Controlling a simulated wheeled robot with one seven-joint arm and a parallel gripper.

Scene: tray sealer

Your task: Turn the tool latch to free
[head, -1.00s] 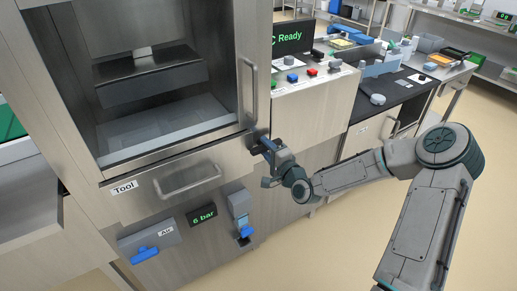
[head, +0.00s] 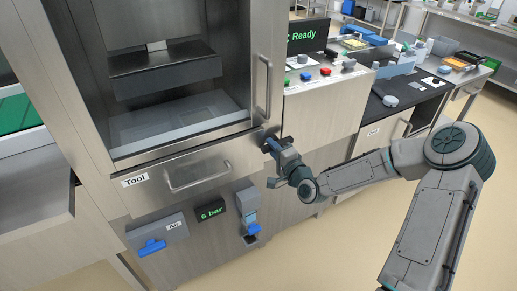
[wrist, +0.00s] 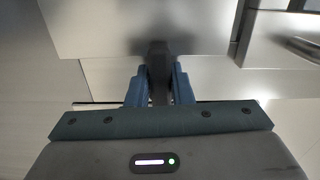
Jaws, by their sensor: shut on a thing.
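The tool latch (wrist: 157,62) is a dark handle at the right end of the tool drawer front, below the sealer's door. In the wrist view it stands between the two blue fingers of my gripper (wrist: 158,88), which are shut on it. In the head view my gripper (head: 272,147) meets the machine front at the drawer's upper right corner and hides most of the latch. The drawer (head: 150,198) carries a "Tool" label and a bar handle (head: 198,176), and appears closed.
Below the drawer are a blue air valve handle (head: 152,247), a "6 bar" display (head: 211,210) and a grey unit with a blue part (head: 249,219). A control panel (head: 318,85) with buttons and a "Ready" screen (head: 307,36) is at right. Open floor lies at the lower right.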

